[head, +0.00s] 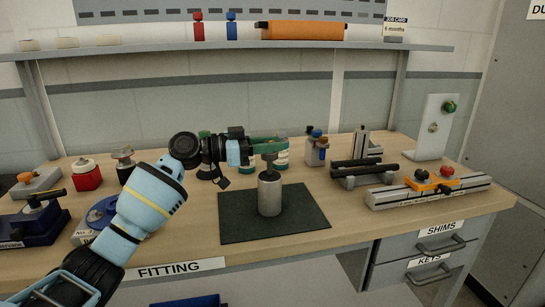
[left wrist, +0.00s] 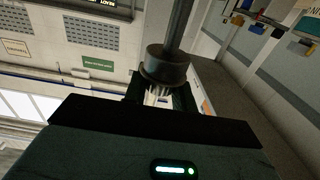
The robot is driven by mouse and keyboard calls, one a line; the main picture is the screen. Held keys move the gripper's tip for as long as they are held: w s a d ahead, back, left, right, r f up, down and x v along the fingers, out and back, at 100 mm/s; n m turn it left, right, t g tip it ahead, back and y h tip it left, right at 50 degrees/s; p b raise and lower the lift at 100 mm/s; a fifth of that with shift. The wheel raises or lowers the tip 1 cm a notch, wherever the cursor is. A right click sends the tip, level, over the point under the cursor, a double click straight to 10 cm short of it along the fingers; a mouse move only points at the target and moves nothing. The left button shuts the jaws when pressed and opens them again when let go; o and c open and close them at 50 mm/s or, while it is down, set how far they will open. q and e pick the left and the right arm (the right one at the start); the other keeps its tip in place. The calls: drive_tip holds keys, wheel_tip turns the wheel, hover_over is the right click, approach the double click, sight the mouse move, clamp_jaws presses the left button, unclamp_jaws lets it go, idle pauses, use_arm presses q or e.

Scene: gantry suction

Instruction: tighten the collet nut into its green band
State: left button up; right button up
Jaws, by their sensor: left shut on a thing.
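A grey metal cylinder (head: 269,196) stands upright on a dark mat (head: 300,217), with a thin stem and a wider dark head on top. My left gripper (head: 268,148) reaches in level from the left and is shut on the part at the top of the stem, which I take for the collet nut. In the left wrist view the dark round collar (left wrist: 165,65) with its shaft sits at my fingertips (left wrist: 160,96). I cannot make out a green band on it. My right gripper is out of view.
A rail with an orange clamp (head: 430,186) and a white upright plate (head: 434,128) are on the right. A red block (head: 86,176) and a blue fixture (head: 34,224) are on the left. A shelf (head: 230,47) runs above.

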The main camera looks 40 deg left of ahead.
use_arm(q)
drive_tip(key=shift+f+m+g+h+b, duration=0.15)
drive_tip(key=shift+m+g+h+b, duration=0.55)
drive_tip(key=shift+g+h+b, duration=0.1)
drive_tip(key=o, duration=1)
drive_tip(key=shift+r, duration=0.2)
drive_tip(key=shift+c, duration=0.2)
drive_tip(key=shift+a, duration=0.1)
